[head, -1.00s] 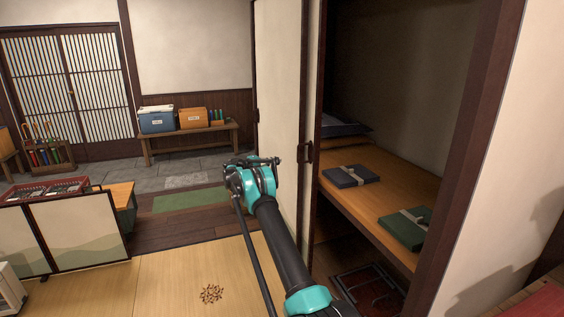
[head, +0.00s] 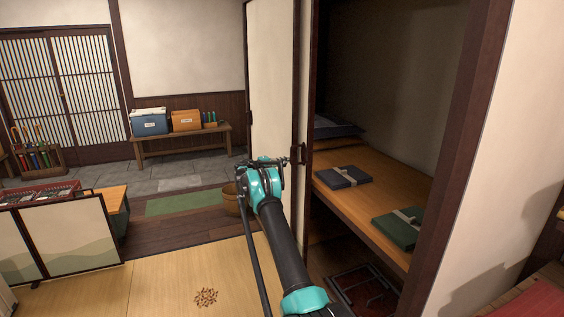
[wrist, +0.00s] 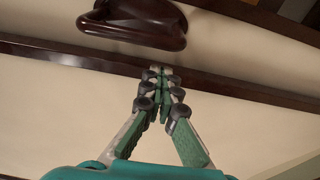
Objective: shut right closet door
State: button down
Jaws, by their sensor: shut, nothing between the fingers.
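A cream closet door panel (head: 273,95) with dark edging stands at the left of the closet opening, which is open to view. A dark handle (head: 303,154) sits on its right edge; it also shows in the wrist view (wrist: 135,22). I cannot tell from these frames which closet door this is. My gripper (head: 289,161) is shut and empty, just left of the handle in the head view. In the wrist view my fingertips (wrist: 160,74) meet in front of a dark frame strip, below the handle. I cannot tell whether they touch anything.
A low folding screen (head: 70,240) stands at the left, and a basket (head: 231,205) is behind my arm. Tatami (head: 170,275) in front is mostly clear, with a small brown pile (head: 206,297).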

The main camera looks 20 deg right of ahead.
jog(key=shift+s+a, duration=0.15)
jog(key=shift+s, duration=0.9)
